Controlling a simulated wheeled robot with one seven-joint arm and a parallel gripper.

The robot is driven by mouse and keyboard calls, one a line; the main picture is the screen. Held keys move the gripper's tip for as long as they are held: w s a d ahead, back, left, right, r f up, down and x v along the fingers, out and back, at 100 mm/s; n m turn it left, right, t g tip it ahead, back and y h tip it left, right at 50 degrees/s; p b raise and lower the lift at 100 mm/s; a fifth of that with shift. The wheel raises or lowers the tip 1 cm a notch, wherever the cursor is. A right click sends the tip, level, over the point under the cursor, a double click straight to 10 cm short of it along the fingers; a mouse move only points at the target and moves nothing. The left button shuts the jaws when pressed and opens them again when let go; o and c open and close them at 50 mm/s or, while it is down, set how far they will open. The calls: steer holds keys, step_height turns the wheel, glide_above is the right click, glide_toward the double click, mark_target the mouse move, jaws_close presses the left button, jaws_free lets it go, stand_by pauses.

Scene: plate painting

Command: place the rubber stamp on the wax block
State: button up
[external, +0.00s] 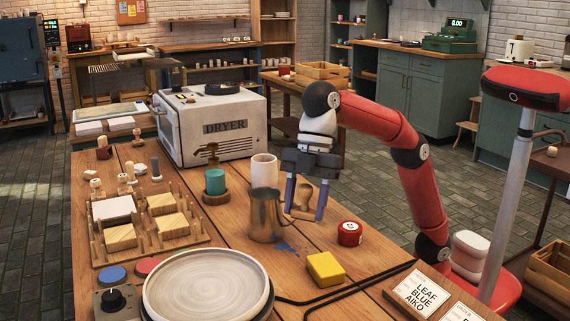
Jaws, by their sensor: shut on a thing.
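My gripper (305,207) points down over the middle of the wooden table, its two purple fingers on either side of a wooden rubber stamp (304,196). It is shut on the stamp, which is upright with its flat base down. Whether the base touches the table or hangs just above it is hard to tell. A yellow block (325,269), which looks like the wax block, lies flat on the table nearer the camera. Its top is bare, and the stamp is apart from it.
A metal pitcher (265,216) stands close left of my gripper, with a white cup (264,171) behind it. A large plate (207,287) and a black cable (345,291) are at the front.

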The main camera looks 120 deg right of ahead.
steer(key=n, duration=0.1)
glide_above(324, 267)
steer(key=s+d, duration=0.1)
step_height(324, 267, down, 4)
steer(key=shift+f+b, duration=0.2)
steer(key=shift+b, duration=1)
steer(key=shift+f+b, duration=0.7)
steer(key=shift+f, duration=1.2)
steer(key=shift+f, duration=0.2)
steer(key=o, duration=1)
steer(key=shift+c, duration=0.2)
